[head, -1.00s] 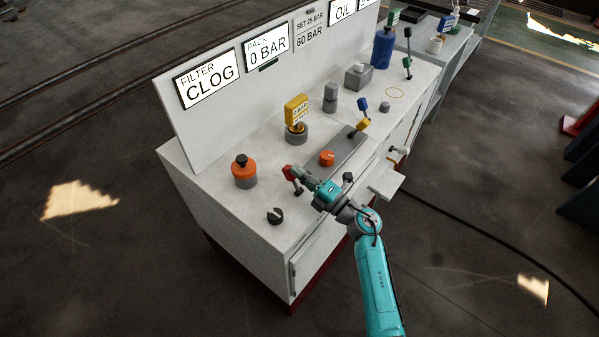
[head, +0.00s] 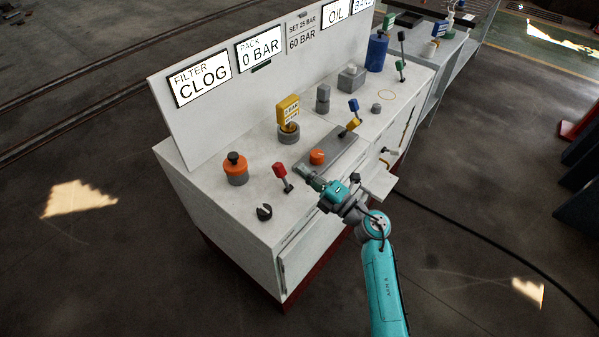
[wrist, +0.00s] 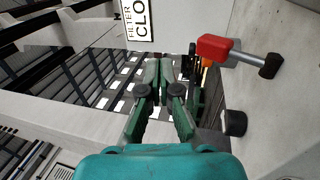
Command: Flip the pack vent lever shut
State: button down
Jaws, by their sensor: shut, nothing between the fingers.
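A lever with a red handle (head: 280,169) stands on the white bench top, leaning towards the left. It also shows in the wrist view (wrist: 217,48), at upper right, with a grey stem and a dark pivot. No label on it can be read, so I cannot tell from lettering that it is the pack vent lever. My gripper (head: 300,170) is just right of the red handle in the head view, above the bench. In the wrist view my gripper (wrist: 160,65) has its green fingers together and empty, left of the lever and apart from it.
The panel display (head: 259,52) reads PACK 0 BAR. An orange valve (head: 236,170) and a black knob (head: 264,212) stand left of the lever.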

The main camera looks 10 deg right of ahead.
jog(key=s+d+r, duration=0.3)
jog(key=s, duration=0.2)
jog(key=shift+d+r, duration=0.15)
jog(key=shift+d, duration=0.25)
jog(key=shift+s, duration=0.15)
